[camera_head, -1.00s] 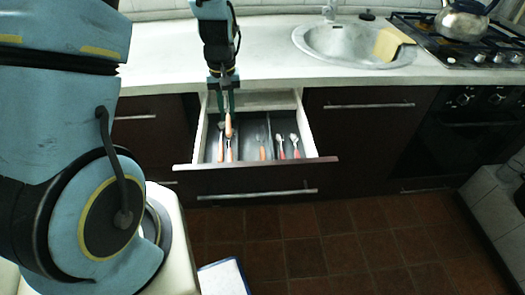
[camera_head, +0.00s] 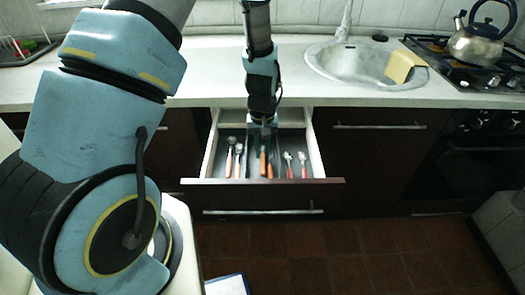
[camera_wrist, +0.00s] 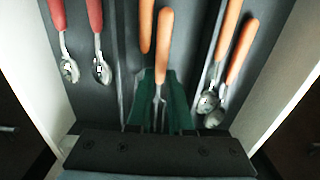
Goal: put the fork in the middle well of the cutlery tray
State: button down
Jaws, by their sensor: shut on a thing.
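The fork (camera_wrist: 164,40) has an orange handle and metal tines. My gripper (camera_wrist: 161,115) is shut on its metal part, with a green finger on either side. In the head view my gripper (camera_head: 264,126) reaches down into the open drawer, over the middle well of the cutlery tray (camera_head: 252,160). The fork lies lengthwise in line with that well. Whether it touches the well floor I cannot tell. Another orange-handled piece (camera_wrist: 147,24) lies close beside it in the middle well; its metal end is partly hidden by my finger.
Orange-handled spoons (camera_head: 229,163) lie in the left well and red-handled spoons (camera_head: 303,168) in the right well. Well dividers and the drawer's white side walls (camera_head: 317,160) stand close by. The counter (camera_head: 200,72) is above, with a sink to the right.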

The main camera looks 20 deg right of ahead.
aim_at(262, 155)
jog(key=shift+f, duration=0.45)
jog(key=c, duration=0.8)
grip_release()
notch_tip(262, 155, up, 12)
jog(key=b, duration=0.2)
jog(key=s+a+r, duration=0.1)
jog(key=a+r, duration=0.1)
jog(key=a, duration=0.6)
jog(key=s+a+r+n+t, duration=0.1)
jog(key=a+r, duration=0.2)
jog(key=a, duration=0.6)
jog(key=s+a+r+n, duration=0.1)
jog(key=a+r, duration=0.2)
jog(key=a, duration=0.5)
jog(key=shift+s+a+t, duration=0.15)
jog(key=shift+a+t, duration=0.05)
jog(key=shift+t, duration=0.1)
